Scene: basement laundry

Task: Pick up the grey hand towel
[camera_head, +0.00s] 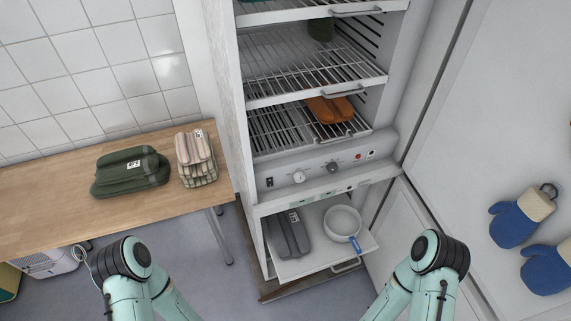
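A dark grey folded towel (288,235) lies on the low pull-out shelf (296,268) at the bottom of the tall white cabinet, left of a white pan with a blue handle (343,222). Parts of both my arms show along the bottom edge, but neither gripper is in view. Nothing of mine touches the towel.
A wooden table (40,213) at left bears a dark green folded towel (130,171) and a pink checked folded towel (196,158). An orange folded cloth (329,109) lies on a wire rack above. Blue mitts (514,224) hang at right.

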